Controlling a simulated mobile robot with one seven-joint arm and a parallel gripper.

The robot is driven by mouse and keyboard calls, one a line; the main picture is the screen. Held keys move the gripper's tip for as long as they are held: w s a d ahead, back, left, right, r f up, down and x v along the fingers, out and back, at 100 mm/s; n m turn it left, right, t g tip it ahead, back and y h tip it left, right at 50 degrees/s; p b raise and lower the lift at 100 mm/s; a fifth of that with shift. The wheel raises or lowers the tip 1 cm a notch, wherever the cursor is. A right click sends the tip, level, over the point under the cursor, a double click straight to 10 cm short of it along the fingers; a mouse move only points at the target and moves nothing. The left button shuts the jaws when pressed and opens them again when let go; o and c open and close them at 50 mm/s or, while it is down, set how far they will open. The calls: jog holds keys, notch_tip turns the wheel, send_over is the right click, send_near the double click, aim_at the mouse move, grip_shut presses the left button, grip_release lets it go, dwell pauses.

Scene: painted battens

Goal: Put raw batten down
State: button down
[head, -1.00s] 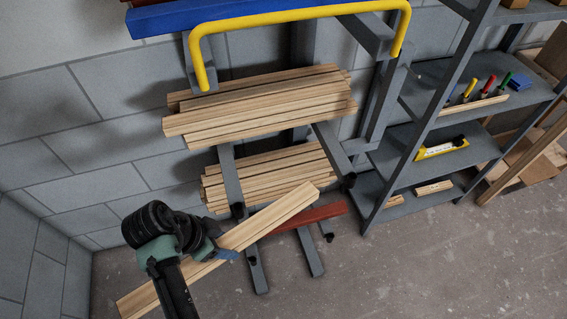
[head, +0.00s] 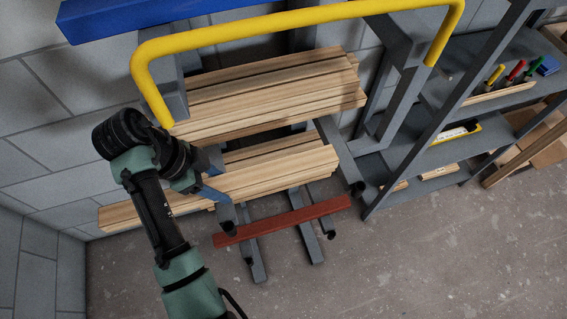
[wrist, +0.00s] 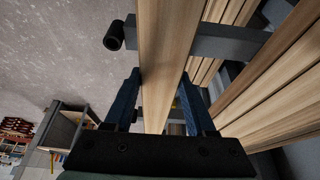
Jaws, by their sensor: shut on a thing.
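My gripper (wrist: 158,110) is shut on a raw batten (wrist: 165,45), with one blue finger on each side of it in the wrist view. In the head view my gripper (head: 210,185) holds the long pale batten (head: 125,215) at the front of the rack's lower stack. The batten lies about level, lengthwise along that stack (head: 285,150). Its far end passes over a grey rack arm (wrist: 240,42) in the wrist view. I cannot tell whether it touches the arm. A red-painted batten (head: 282,221) lies lower on the rack.
An upper stack of raw battens (head: 270,95) lies above on the rack. Grey shelves (head: 490,75) with tools stand at right. The front floor (head: 430,260) is clear.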

aim_at(285, 167)
jog(key=w+d+p, duration=0.1)
jog(key=d, duration=0.3)
jog(key=w+d+p, duration=0.1)
jog(key=d, duration=0.3)
jog(key=w+d+p, duration=0.1)
jog(key=w+d, duration=0.1)
jog(key=d, duration=0.3)
jog(key=shift+r+p, duration=0.1)
jog(key=shift+p, duration=0.25)
jog(key=shift+d, duration=0.2)
jog(key=shift+w+f+p, duration=0.1)
jog(key=shift+f+p, duration=0.3)
jog(key=shift+f, duration=1.45)
jog(key=shift+c, duration=1.1)
grip_release()
